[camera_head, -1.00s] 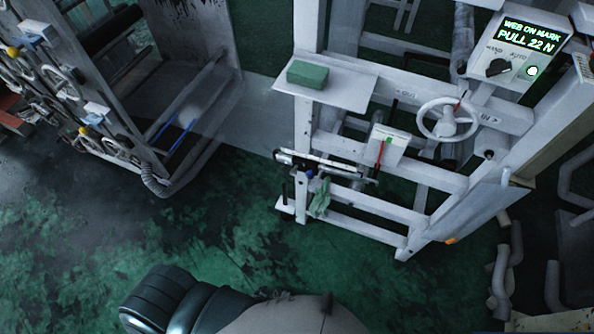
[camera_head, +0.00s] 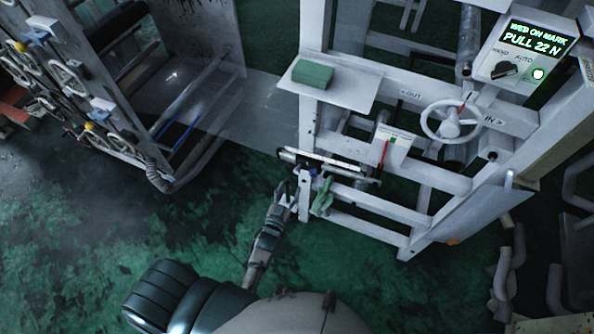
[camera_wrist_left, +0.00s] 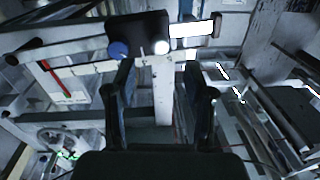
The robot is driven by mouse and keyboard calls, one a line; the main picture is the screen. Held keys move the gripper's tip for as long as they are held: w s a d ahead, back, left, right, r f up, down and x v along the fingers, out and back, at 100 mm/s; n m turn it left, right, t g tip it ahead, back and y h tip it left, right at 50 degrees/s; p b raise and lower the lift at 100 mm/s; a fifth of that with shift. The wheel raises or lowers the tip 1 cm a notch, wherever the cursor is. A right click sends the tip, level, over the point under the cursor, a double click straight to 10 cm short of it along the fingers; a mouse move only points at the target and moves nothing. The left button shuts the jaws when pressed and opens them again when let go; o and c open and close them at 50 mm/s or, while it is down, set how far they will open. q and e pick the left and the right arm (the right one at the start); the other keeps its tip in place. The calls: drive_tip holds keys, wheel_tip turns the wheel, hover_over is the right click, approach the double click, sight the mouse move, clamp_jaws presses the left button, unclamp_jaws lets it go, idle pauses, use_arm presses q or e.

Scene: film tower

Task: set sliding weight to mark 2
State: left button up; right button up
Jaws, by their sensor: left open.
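A pale lever bar (camera_head: 345,170) runs across the lower front of the white frame. A small dark block with a blue knob (camera_head: 313,172) sits near its left end; I take it for the sliding weight. In the left wrist view the dark block (camera_wrist_left: 137,30) and its blue knob (camera_wrist_left: 118,49) are just beyond my fingertips. My left gripper (camera_head: 284,189) is just left of and below the lever's left end. In the left wrist view my left gripper (camera_wrist_left: 158,70) is open, with nothing visibly held. The marks cannot be read. My right gripper is out of view.
A green cloth (camera_head: 322,197) hangs close beside the gripper. A white handwheel (camera_head: 452,120) and a lit display (camera_head: 528,38) reading "WEB ON MARK, PULL 22 N" are at the right. A green block (camera_head: 312,73) rests on a shelf. A rack (camera_head: 105,125) stands left; open floor lies between.

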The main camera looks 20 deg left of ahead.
sight(296, 173)
use_arm(q)
drive_tip(key=w, duration=0.9)
drive_tip(key=shift+a, duration=0.15)
drive_tip(key=shift+c, duration=0.2)
clamp_jaws()
